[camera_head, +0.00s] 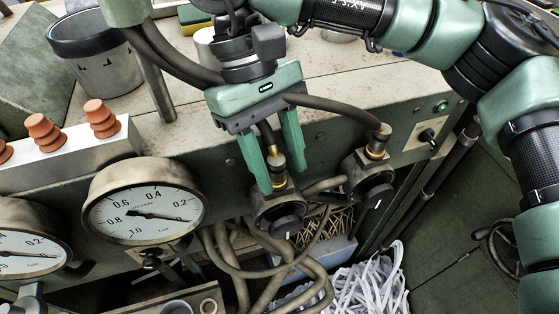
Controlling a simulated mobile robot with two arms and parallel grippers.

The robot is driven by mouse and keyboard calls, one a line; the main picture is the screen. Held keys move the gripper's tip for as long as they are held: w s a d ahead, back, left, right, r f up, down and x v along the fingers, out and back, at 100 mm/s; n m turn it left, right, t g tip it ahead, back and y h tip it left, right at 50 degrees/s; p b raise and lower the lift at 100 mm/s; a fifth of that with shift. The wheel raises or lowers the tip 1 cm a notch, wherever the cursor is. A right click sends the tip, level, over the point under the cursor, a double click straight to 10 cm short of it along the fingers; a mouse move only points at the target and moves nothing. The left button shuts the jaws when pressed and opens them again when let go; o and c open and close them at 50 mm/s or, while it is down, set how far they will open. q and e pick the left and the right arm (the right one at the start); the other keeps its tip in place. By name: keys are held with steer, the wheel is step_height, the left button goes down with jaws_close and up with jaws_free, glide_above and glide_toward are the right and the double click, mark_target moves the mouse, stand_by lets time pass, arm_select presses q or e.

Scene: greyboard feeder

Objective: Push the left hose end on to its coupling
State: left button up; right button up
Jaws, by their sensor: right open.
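My right gripper (281,188) points down at the front of the machine, with its two green fingers apart on either side of the left hose end (267,136) and its coupling (278,180). The dark hose comes down between the fingers to a brass and grey fitting, in line with the coupling. I cannot tell how far the hose end sits on it, or whether the fingers touch it. The gripper body hides the hose higher up. The right hose (335,106) meets the right coupling (375,152). My left gripper is out of view.
A round pressure gauge (145,201) stands left of the couplings, with another (28,250) at the left edge. Loose hoses (235,262) and paper shreds (372,286) lie below. A metal bucket (97,60) and orange cones (101,118) are at upper left.

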steer(key=p+v, duration=0.1)
steer(key=v, duration=0.6)
steer(key=shift+r, duration=0.25)
steer(key=shift+a, duration=0.1)
